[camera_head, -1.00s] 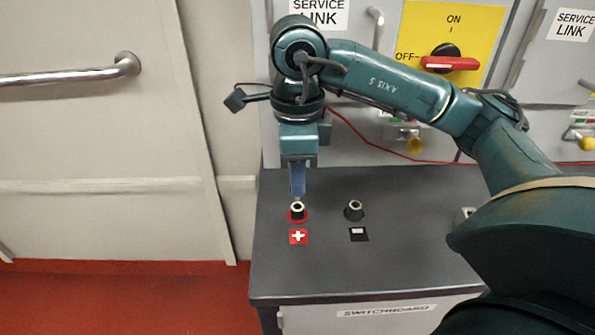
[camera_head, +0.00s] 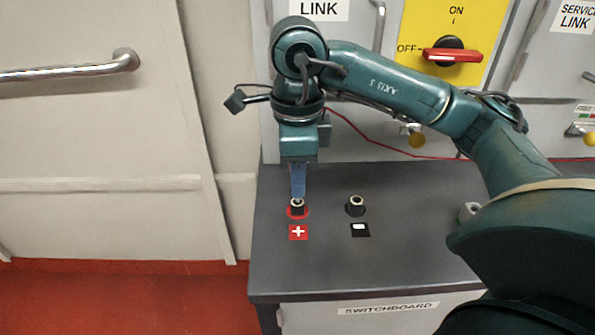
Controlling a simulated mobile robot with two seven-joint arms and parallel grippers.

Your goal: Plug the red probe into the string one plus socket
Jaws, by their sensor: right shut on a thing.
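My right gripper (camera_head: 297,192) has its blue fingers pointing down, just above and behind the plus socket (camera_head: 297,207). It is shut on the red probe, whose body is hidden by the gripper. A thin red cable (camera_head: 365,138) runs from behind the gripper to the right. The plus socket is a dark post with a pale top and red ring, on the grey switchboard top (camera_head: 325,265), with a red plus label (camera_head: 298,232) in front. The fingertips overlap its top in the picture; I cannot tell if anything touches. My left gripper is not in view.
A black socket (camera_head: 355,206) with a black label (camera_head: 360,230) stands right of the plus socket. Behind are a panel with a red-handled switch (camera_head: 452,55) and a yellow knob (camera_head: 416,140). A wall with a metal handrail (camera_head: 70,70) is at left.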

